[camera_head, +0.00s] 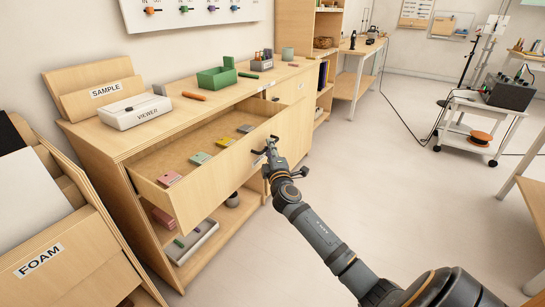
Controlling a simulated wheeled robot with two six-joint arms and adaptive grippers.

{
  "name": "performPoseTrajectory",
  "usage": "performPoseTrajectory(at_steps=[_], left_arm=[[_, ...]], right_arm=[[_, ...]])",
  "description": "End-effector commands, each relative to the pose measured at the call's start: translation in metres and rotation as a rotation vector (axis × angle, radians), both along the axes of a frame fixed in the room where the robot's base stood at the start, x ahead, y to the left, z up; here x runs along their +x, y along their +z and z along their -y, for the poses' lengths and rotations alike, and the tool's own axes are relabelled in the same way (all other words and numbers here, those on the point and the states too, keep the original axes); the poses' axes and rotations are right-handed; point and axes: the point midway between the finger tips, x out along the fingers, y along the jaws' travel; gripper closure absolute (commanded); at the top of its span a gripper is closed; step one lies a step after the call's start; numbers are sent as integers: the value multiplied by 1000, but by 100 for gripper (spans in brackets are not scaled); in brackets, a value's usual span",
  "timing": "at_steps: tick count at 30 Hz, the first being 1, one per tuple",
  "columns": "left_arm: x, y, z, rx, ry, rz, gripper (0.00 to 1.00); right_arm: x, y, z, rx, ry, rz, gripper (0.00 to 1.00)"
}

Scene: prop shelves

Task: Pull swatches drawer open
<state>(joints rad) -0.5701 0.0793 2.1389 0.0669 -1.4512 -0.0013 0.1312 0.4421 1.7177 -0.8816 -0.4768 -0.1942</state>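A wooden drawer (222,170) stands pulled well out of the light wood cabinet (105,148). My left gripper is not in view.
On the cabinet top stand a white viewer box (134,112), a green tray (216,79) and an orange marker (194,96). A FOAM bin (60,262) stands at the left. A white cart (484,111) is at the far right. The floor right of the cabinet is clear.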

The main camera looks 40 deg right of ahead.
Motion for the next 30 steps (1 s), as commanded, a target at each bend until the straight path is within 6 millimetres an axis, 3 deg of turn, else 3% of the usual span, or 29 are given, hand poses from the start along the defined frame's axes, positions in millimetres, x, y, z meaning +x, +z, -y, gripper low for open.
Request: performPoseTrajectory(at_steps=[9, 13, 18, 30], left_arm=[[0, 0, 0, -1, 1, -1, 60], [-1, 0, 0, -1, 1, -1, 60], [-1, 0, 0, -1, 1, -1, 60], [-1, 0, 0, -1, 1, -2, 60]], right_arm=[[-69, -11, -30, -1, 3, -4, 80], [-88, -14, -38, 1, 2, -3, 80], [-99, -15, -42, 0, 1, -1, 80], [-99, -14, -42, 0, 1, -1, 80]])
